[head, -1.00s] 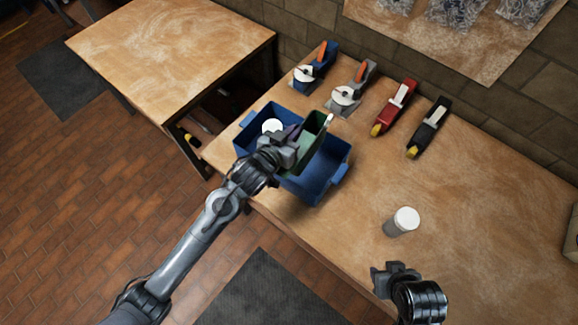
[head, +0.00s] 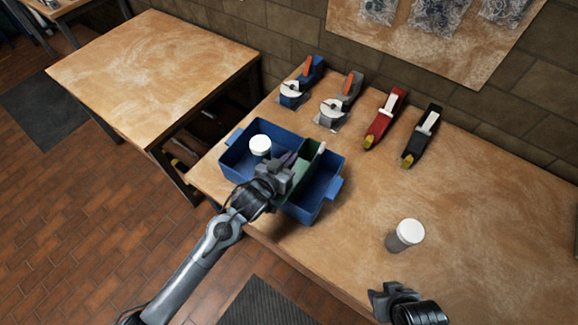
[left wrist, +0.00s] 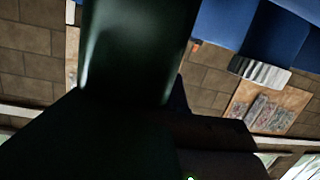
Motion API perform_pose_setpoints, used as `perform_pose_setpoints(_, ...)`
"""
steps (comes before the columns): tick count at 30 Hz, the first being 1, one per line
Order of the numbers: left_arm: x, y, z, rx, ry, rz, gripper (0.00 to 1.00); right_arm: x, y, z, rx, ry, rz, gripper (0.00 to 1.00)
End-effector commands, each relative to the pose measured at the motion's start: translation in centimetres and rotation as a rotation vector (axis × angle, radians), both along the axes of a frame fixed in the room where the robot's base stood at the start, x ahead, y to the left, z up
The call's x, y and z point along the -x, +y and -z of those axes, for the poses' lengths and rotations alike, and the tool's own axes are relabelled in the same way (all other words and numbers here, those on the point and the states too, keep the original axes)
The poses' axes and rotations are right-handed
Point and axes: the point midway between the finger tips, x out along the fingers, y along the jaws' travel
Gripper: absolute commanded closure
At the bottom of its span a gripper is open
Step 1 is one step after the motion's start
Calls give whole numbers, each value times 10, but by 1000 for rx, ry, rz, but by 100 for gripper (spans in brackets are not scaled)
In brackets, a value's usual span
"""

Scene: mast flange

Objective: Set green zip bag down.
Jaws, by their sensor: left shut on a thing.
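The green zip bag (head: 309,158) is dark green and upright in the head view, inside the outline of the blue bin (head: 323,196). My left gripper (head: 285,170) is shut on the bag, over the bin's near middle. I cannot tell whether the bag touches the bin floor. In the left wrist view the bag (left wrist: 140,45) fills the upper middle, dark and close; the bin (left wrist: 270,35) shows at upper right. My right gripper (head: 384,300) is at the table's near edge, empty; its jaw gap is unclear.
A white-lidded jar (head: 260,147) stands in the bin's left part. Another white-lidded grey jar (head: 405,236) stands on the table, right of the bin. The table (head: 480,220) is clear at right.

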Motion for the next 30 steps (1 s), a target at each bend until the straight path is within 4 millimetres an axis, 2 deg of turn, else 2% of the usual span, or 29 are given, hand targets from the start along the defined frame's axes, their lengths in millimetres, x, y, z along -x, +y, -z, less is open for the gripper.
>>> perform_pose_setpoints(8, 0, 0, 32, -1, 1, -1, 100, 0, 0, 6, 2, 0, -2, 63)
perform_pose_setpoints(20, 0, 0, 36, 0, 0, -1, 100, 0, -3, 7, 11, -1, -7, 63)
perform_pose_setpoints(21, 0, 0, 36, -2, 0, -1, 87, 0, -3, 6, 11, -1, -7, 63)
perform_pose_setpoints(25, 0, 0, 36, -2, 0, -1, 67, 0, -2, 6, 10, -1, -6, 63)
perform_pose_setpoints(30, 0, 0, 35, -2, 0, -1, 67, 0, -2, 6, 8, 0, -5, 63)
